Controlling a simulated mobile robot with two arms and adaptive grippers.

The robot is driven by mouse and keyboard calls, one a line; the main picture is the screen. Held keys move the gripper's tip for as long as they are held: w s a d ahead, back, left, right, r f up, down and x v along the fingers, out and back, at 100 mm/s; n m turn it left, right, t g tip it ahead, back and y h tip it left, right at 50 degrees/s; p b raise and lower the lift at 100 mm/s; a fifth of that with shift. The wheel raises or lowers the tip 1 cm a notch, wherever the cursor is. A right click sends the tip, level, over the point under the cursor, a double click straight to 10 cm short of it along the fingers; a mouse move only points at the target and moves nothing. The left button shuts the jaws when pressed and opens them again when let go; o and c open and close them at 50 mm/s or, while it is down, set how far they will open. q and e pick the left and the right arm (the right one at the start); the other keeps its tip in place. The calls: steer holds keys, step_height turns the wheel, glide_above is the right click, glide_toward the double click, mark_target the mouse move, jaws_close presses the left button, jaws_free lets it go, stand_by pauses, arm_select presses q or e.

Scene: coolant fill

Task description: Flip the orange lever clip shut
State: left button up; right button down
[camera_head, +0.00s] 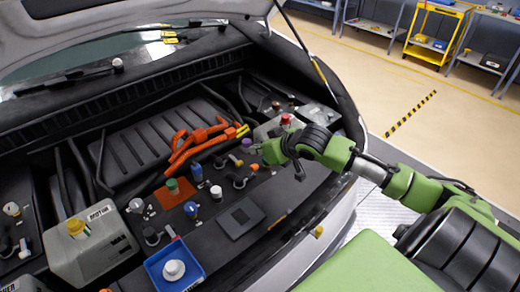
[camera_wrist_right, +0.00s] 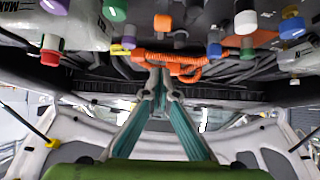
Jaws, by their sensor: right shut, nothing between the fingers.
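Thick orange cables end in an orange connector block (camera_head: 200,135) in the middle of the engine bay, the likeliest place of the orange lever clip. It also shows in the right wrist view (camera_wrist_right: 178,58), just beyond my fingertips. Which part is the lever, and whether it is flipped shut, I cannot tell. My right gripper (camera_head: 255,152) is to the right of and nearer than the connector. Its fingertips (camera_wrist_right: 156,75) are together and empty. They overlap the connector's lower edge in the wrist view, but contact is unclear. My left gripper is not in view.
Several caps stand close by: purple (camera_head: 247,143), blue (camera_head: 197,170), green (camera_head: 172,184) and orange (camera_head: 254,167). A red cap (camera_head: 286,119) is beyond my right wrist. A blue tray (camera_head: 195,265) with a white cap sits at the front. The raised hood (camera_head: 110,25) hangs over the back.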

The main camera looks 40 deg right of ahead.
mark_target(253, 171)
steer(key=w+f, duration=0.1)
steer(key=w+f+p, duration=0.1)
steer(key=f, duration=0.1)
steer(key=w+f+p, duration=0.1)
steer(key=f, duration=0.1)
steer(key=shift+w+a+f, duration=0.1)
steer(key=shift+a+f, duration=0.1)
steer(key=shift+s+d+f+p, duration=0.1)
steer(key=shift+s+f+p, duration=0.2)
steer(key=shift+s, duration=0.35)
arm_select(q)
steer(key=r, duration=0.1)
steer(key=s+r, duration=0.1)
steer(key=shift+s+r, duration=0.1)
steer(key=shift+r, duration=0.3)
arm_select(e)
steer(key=shift+s+f, duration=0.1)
steer(key=shift+f, duration=0.05)
